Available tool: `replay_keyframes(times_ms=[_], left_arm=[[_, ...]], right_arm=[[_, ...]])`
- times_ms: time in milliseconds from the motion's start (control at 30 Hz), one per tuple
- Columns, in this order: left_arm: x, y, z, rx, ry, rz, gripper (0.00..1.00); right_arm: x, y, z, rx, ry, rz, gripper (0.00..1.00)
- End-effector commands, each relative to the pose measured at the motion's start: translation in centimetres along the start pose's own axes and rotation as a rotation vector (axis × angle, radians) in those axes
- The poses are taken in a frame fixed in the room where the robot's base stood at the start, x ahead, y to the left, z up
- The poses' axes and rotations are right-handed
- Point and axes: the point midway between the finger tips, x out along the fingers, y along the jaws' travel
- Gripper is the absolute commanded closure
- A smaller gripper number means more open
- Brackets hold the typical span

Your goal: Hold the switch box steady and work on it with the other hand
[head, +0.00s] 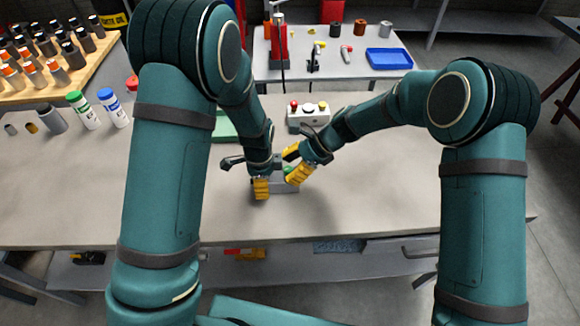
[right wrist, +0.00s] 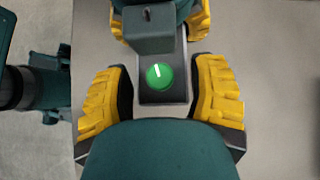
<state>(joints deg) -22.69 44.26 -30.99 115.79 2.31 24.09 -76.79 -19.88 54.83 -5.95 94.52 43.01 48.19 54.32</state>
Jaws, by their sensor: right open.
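The switch box (head: 285,186) is a small grey box on the workbench, in the middle of the head view. Its round green knob (right wrist: 160,77) with a white mark faces up in the right wrist view. My left gripper (head: 262,180) has its yellow fingers on both sides of the box's far end in the right wrist view and appears closed on it; its hand hides part of the box. My right gripper (head: 294,163) is open above the knob end. In the right wrist view its yellow fingers stand left and right of the knob, apart from it.
A control box (head: 308,117) with coloured buttons stands behind the switch box on the workbench (head: 380,200). Bottles (head: 83,110) and a wooden rack (head: 60,75) are at the left. A second table with a blue tray (head: 388,58) is behind. The bench's right side is clear.

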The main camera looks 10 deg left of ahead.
Motion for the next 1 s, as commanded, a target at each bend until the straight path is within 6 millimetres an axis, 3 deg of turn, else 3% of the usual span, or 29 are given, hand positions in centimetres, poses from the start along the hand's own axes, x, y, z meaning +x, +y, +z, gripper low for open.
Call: replay_keyframes(times_ms=[300, 467, 1000], left_arm=[[-0.04, -0.03, -0.02, 0.000, 0.001, -0.001, 0.80], [-0.04, -0.03, -0.02, 0.000, 0.001, -0.001, 0.80], [-0.07, -0.01, -0.11, 0.002, 0.002, -0.001, 0.80]], right_arm=[[0.17, 0.00, 0.01, 0.000, 0.000, 0.000, 0.44], [0.16, 0.00, 0.00, 0.000, 0.000, 0.000, 1.00], [0.20, -0.12, 0.00, -0.088, -0.001, 0.086, 1.00]])
